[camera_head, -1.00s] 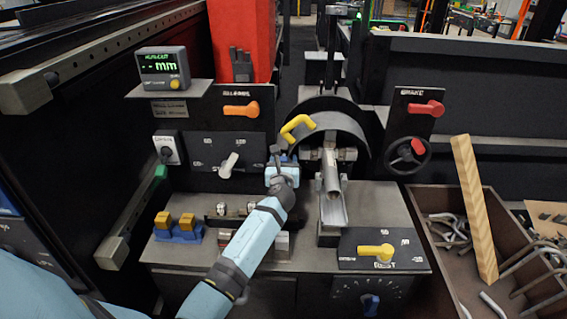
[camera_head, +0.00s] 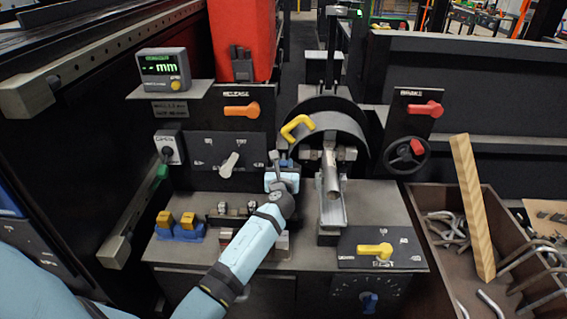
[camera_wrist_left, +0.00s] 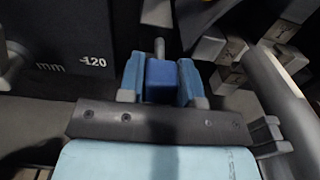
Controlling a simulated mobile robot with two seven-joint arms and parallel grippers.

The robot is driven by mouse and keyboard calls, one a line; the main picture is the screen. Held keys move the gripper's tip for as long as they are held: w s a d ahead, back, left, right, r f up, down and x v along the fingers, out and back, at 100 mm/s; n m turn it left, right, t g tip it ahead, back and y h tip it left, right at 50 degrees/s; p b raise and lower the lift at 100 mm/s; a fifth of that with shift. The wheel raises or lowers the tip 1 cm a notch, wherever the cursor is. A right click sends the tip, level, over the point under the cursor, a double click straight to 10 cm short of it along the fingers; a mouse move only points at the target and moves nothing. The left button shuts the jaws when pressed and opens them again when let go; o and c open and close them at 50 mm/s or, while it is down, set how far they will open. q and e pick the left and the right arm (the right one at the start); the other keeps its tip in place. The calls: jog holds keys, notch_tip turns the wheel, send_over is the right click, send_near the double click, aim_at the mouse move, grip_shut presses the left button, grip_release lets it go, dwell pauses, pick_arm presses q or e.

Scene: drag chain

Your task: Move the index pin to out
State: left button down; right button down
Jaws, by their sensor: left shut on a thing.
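The index pin shows in the left wrist view as a blue block (camera_wrist_left: 161,82) with a grey rod (camera_wrist_left: 159,48) beyond it. My left gripper (camera_wrist_left: 160,70) is shut on this blue block, with one blue finger on each side. In the head view my left gripper (camera_head: 283,178) is at the machine's middle, just left of the metal trough (camera_head: 333,190). There it hides most of the pin. How far the pin stands out cannot be told. My right gripper is not in view.
A yellow bent handle (camera_head: 297,127) stands just above my gripper beside the black curved guard (camera_head: 335,122). A grey selector lever (camera_head: 229,165) is on the panel to the left. A bin of bent tubes (camera_head: 440,205) stands at right.

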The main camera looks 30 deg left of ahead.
pick_arm(q)
jog(key=c, duration=0.8)
grip_release()
jog(key=shift+s, duration=0.15)
jog(key=shift+s+d, duration=0.15)
jog(key=p+v, duration=0.1)
jog(key=v, duration=1.2)
jog(key=shift+s, duration=0.25)
jog(key=shift+d, duration=0.1)
